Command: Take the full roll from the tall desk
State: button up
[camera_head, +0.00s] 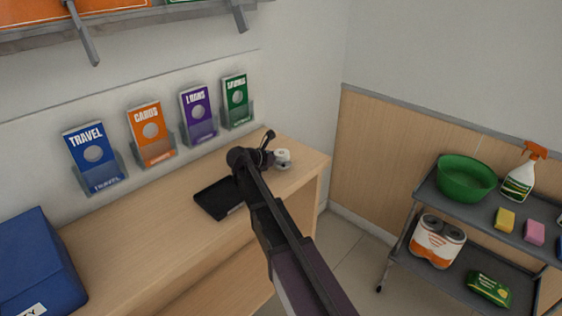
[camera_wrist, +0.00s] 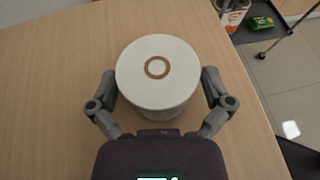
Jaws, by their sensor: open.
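A white roll (camera_head: 283,156) with a brown cardboard core stands upright on the wooden desk (camera_head: 165,225), near its right end. In the wrist view the roll (camera_wrist: 140,82) sits between the two fingers of my gripper (camera_wrist: 159,84). The fingers are open, one on each side, with a narrow gap visible beside the roll. In the head view my gripper (camera_head: 271,147) is at the roll and hides part of it.
A black tray (camera_head: 212,197) lies left of my gripper. Leaflet holders, such as the travel one (camera_head: 94,155), line the wall. A blue box (camera_head: 38,262) is at the left. A grey cart (camera_head: 425,200) with a green bowl (camera_head: 466,178) stands at the right.

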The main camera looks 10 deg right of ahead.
aim_at(282, 152)
dwell(0.3)
jog(key=c, duration=1)
jog(key=shift+r, duration=0.1)
jog(key=shift+c, duration=0.2)
notch_tip(282, 152, up, 4)
jog(key=p, duration=0.3)
jog(key=shift+f+p, duration=0.25)
jog(key=shift+p, duration=0.1)
jog(key=s+a+r+p, duration=0.1)
jog(key=s+a, duration=0.1)
jog(key=s, duration=1.4)
jog(key=shift+a+r, duration=0.15)
jog(key=shift+a, duration=0.15)
jog(key=shift+w, duration=0.1)
